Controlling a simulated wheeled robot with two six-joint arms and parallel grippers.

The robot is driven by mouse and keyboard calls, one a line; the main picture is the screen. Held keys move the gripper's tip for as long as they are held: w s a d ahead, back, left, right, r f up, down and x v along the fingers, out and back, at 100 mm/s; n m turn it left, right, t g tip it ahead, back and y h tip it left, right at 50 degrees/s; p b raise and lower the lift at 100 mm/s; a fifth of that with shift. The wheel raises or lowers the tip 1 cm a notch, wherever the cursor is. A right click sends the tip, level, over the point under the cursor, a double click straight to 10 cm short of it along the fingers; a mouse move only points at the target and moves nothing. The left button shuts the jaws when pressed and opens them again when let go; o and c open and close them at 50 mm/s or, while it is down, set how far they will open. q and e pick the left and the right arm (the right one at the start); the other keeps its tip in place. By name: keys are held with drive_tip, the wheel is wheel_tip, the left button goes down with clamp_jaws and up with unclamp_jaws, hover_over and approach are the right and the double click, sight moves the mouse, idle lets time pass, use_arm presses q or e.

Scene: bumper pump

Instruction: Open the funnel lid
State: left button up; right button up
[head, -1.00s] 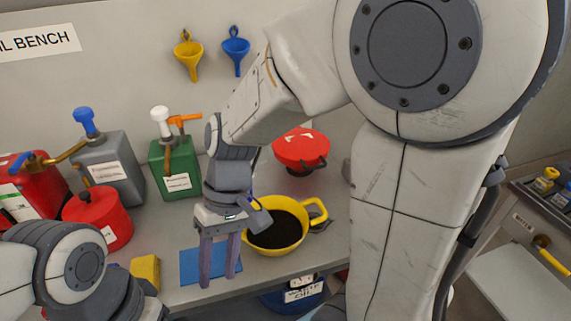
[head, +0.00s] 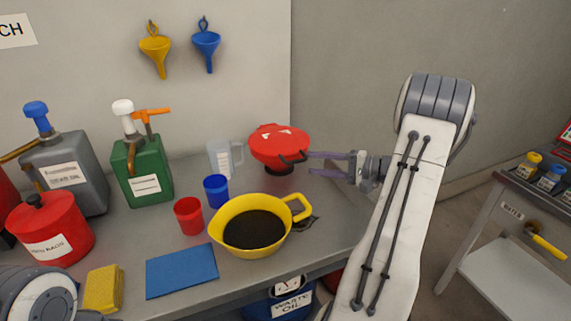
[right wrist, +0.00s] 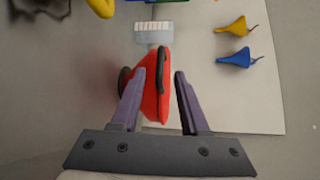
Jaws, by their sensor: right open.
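The red funnel (head: 278,148) stands at the back right of the bench, with its red lid (head: 279,132) down on top. A dark handle (head: 294,158) sticks out from its right side. My right gripper (head: 309,163) is open just right of the funnel, its fingertips close to the handle. In the right wrist view the red funnel (right wrist: 152,100) and a dark handle bar (right wrist: 160,72) lie between the spread fingers (right wrist: 160,74). Contact cannot be told. My left arm shows only at the bottom left; its gripper is out of view.
A yellow oil pan (head: 228,241), a blue cup (head: 216,190), a red cup (head: 188,215) and a clear jug (head: 222,158) stand left of the funnel. A green pump can (head: 140,172) is further left. A wall (head: 400,60) rises behind.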

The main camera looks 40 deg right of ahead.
sight(293, 162)
drive_tip(key=x, duration=0.9)
drive_tip(key=shift+w+a+p, duration=0.2)
drive_tip(key=shift+a+p, duration=0.05)
drive_tip(key=shift+p, duration=0.15)
clamp_jaws()
drive_tip(key=shift+s+f, duration=0.1)
drive_tip(key=shift+f, duration=0.05)
